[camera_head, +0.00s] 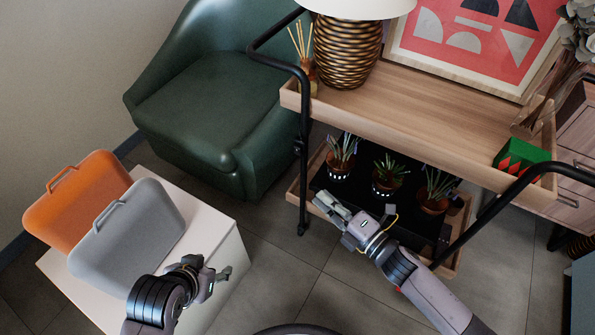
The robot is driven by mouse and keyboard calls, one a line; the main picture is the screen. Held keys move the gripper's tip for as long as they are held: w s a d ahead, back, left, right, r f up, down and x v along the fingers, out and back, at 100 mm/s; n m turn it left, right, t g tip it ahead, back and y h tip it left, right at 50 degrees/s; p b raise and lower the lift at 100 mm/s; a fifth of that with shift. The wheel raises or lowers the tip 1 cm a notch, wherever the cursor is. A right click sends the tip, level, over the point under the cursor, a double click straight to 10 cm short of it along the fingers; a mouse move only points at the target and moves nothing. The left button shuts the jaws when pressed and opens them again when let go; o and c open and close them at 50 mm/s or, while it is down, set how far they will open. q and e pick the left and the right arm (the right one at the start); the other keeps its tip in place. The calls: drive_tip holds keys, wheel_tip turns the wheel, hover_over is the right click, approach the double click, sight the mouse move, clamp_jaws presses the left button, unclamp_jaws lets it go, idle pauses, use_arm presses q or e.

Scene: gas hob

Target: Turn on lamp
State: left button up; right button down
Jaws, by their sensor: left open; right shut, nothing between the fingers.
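The lamp (347,50) stands on the upper wooden shelf of a cart, with a bronze ribbed base and a white shade (358,6) cut off by the top edge of the picture. No switch shows on it. My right gripper (322,200) is shut and empty, in front of the cart's lower shelf, well below the lamp in the picture. My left gripper (222,272) is open and empty, beside the white block at lower left, far from the lamp.
The cart (430,120) has black tube rails at both ends; potted plants (387,178) stand low on it. A reed diffuser (304,72) sits left of the lamp, a framed picture (470,40) behind. A green armchair (205,110) and two cases (75,205) are left.

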sight(298, 151)
use_arm(q)
drive_tip(key=shift+s+r, duration=0.3)
drive_tip(key=shift+r, duration=0.65)
use_arm(e)
drive_tip(key=shift+s+a+r+n+y, duration=0.45)
drive_tip(key=shift+a+r+n+y, duration=0.15)
drive_tip(key=shift+a+r+n, duration=0.25)
use_arm(q)
drive_tip(key=shift+b, duration=0.3)
drive_tip(key=w+d+r+t+h+b, duration=0.1)
drive_tip(key=w+d+r+t+b, duration=0.1)
drive_tip(key=w+r+t, duration=0.3)
drive_tip(key=w+d+r, duration=0.1)
drive_tip(key=w, duration=0.2)
drive_tip(key=shift+w+t+h, duration=0.15)
drive_tip(key=shift+t+h, duration=0.15)
drive_tip(key=shift+t, duration=0.1)
use_arm(e)
drive_tip(key=w+a+r, duration=0.1)
drive_tip(key=w+a, duration=0.4)
drive_tip(key=w, duration=0.5)
drive_tip(key=shift+w, duration=0.2)
